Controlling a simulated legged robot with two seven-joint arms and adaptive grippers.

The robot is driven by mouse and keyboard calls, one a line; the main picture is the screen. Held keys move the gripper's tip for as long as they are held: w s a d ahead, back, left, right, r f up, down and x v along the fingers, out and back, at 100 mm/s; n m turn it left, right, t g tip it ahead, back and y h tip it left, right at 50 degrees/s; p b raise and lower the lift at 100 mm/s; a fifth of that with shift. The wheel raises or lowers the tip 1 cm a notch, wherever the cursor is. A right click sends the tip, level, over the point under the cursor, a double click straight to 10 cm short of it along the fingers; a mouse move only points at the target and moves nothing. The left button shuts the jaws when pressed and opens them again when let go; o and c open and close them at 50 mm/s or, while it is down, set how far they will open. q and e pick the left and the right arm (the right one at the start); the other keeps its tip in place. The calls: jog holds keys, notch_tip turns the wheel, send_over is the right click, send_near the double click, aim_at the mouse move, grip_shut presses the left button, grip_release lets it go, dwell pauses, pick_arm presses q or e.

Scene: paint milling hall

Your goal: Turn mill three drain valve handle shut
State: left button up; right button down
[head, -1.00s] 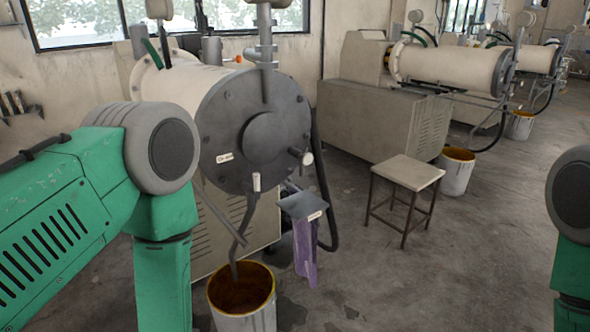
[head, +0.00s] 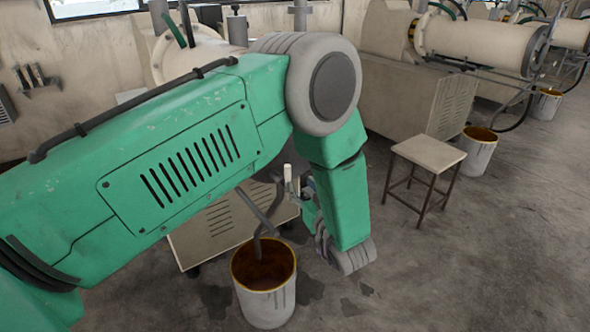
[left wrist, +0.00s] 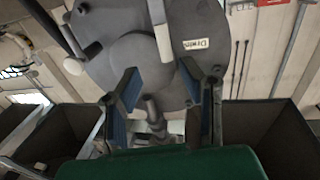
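The nearest mill's end is mostly hidden behind my left arm in the head view. A pale upright handle (head: 288,178) shows there above the bucket. In the left wrist view, the mill's dark round end plate (left wrist: 115,65) fills the upper middle, with a small white label (left wrist: 196,43). The pale handle (left wrist: 162,38) lies across the plate, lined up with the gap between my left gripper's (left wrist: 160,78) blue-padded fingers. The fingers are open and apart; I see no contact with the handle. In the head view my left gripper (head: 307,190) is partly hidden, close to the handle. My right gripper is out of view.
A bucket with brown contents (head: 263,300) stands below a bent grey drain pipe (head: 257,243). A stool (head: 428,155) stands to the right. Another mill (head: 470,45) and bucket (head: 478,152) are behind it. The floor at the lower right is clear.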

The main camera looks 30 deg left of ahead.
aim_at(289, 174)
pick_arm(q)
jog(key=x, duration=0.5)
jog(key=s+x, duration=0.1)
jog(key=x, duration=0.1)
jog(key=shift+w+a+f+p, duration=0.25)
jog(key=shift+a+p, duration=0.1)
jog(key=shift+a, duration=0.3)
jog(key=shift+w+d+r, duration=0.15)
jog(key=shift+d+r, duration=0.1)
jog(key=shift+d, duration=0.45)
jog(key=c, duration=0.6)
jog(key=shift+a, duration=0.15)
grip_shut()
jog(key=shift+a, duration=0.35)
jog(key=shift+f, duration=0.15)
